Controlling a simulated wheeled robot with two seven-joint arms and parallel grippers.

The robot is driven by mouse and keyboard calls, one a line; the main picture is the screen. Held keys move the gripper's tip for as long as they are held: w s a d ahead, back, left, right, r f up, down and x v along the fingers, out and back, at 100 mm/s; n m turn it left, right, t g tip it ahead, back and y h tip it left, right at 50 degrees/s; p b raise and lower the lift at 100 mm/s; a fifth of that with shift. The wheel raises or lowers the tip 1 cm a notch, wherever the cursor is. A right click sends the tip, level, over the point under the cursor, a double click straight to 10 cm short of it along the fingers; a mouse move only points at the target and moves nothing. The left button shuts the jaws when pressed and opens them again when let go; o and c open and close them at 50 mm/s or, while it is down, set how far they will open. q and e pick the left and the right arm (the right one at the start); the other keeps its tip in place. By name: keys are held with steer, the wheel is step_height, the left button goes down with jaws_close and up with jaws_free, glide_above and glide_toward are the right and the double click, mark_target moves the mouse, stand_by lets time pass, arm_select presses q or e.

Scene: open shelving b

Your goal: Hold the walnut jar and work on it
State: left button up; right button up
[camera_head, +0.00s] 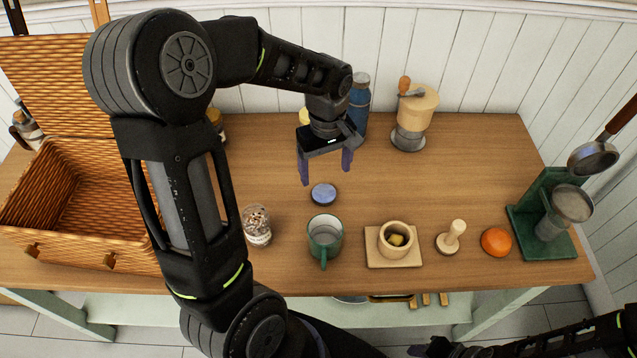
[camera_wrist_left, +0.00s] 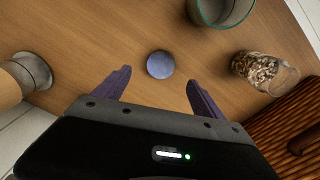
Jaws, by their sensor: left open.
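The walnut jar (camera_head: 257,225) is a clear glass jar full of nuts, standing open-topped on the wooden table (camera_head: 450,180) left of the green mug. It also shows in the left wrist view (camera_wrist_left: 262,72), at the right. A round blue lid (camera_head: 323,194) lies flat on the table behind the mug; it also shows in the left wrist view (camera_wrist_left: 160,64). My left gripper (camera_head: 325,172) is open and empty above and just behind the lid, its purple fingers pointing down. In its wrist view the lid shows between and beyond the fingertips (camera_wrist_left: 158,85). My right gripper does not show clearly.
A green mug (camera_head: 325,238), a mortar (camera_head: 396,240) on a board, a pestle (camera_head: 451,236) and an orange (camera_head: 496,242) line the front. A grinder (camera_head: 414,115) and a blue bottle (camera_head: 359,100) stand behind. A wicker basket (camera_head: 75,260) fills the left.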

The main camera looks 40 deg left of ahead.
mark_target(324, 193)
arm_select(q)
steer(key=shift+d, duration=0.1)
steer(key=shift+f, duration=1.4)
steer(key=shift+s+a+f+p, duration=0.15)
steer(key=shift+f+p, duration=0.65)
steer(key=shift+f, duration=1.8)
steer(key=shift+c, duration=0.2)
steer(key=c, duration=1.4)
